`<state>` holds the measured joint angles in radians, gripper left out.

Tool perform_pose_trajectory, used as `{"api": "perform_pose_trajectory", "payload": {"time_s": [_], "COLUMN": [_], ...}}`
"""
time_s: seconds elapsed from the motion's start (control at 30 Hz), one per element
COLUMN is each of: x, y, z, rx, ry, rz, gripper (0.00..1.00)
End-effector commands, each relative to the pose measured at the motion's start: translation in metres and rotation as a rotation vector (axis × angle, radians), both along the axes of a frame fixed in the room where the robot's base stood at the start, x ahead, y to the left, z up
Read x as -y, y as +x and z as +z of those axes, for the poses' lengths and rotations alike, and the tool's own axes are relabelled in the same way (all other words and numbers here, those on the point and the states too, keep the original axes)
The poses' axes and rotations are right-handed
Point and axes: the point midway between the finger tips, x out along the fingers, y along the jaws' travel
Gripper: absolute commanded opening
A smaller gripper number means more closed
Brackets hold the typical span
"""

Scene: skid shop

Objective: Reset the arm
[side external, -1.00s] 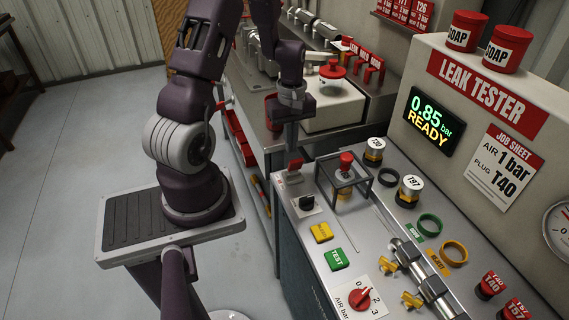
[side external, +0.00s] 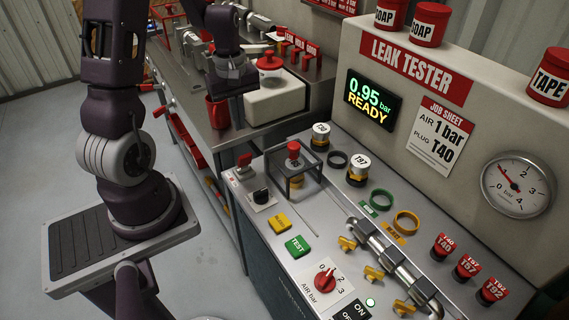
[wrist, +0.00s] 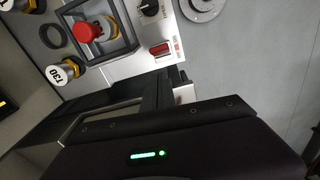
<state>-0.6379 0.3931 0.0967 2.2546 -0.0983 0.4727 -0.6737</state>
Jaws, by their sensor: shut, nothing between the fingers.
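My gripper (side external: 237,122) is shut and empty. In the side view it hangs fingers-down above the far left corner of the tester bench, beyond the red rocker switch (side external: 244,162) and apart from it. In the wrist view my gripper (wrist: 168,88) shows as dark fingers below the bench edge, with the red rocker switch (wrist: 160,48) just above them. The arm's upper links run out of the side view at the top.
A caged red button (side external: 293,150) stands near the switch. The bench also holds T30 (side external: 320,137) and T97 (side external: 358,170) plugs, rings (side external: 406,222) and a clamped pipe (side external: 378,252). The display (side external: 371,100) reads 0.95 bar READY. A white box (side external: 285,97) stands behind my gripper.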

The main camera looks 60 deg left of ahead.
Motion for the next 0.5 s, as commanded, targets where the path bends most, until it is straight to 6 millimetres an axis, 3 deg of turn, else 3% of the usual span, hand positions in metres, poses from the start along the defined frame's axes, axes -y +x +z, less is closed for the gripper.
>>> {"api": "perform_pose_trajectory", "payload": {"time_s": [0.1,0.17,0.23,0.33,0.5], "x": [0.056,0.094,0.134,0.176,0.205], "y": [0.009,0.001,-0.019,-0.057,-0.104], "z": [0.065,0.100,0.132,0.160,0.175], "rx": [0.100,0.156,0.215,0.288,0.358], "ry": [0.062,0.105,0.161,0.244,0.350], "rz": [-0.319,-0.536,-0.782,-1.084,-1.391], "gripper": [0.00,0.00,0.00,0.00,0.00]}}
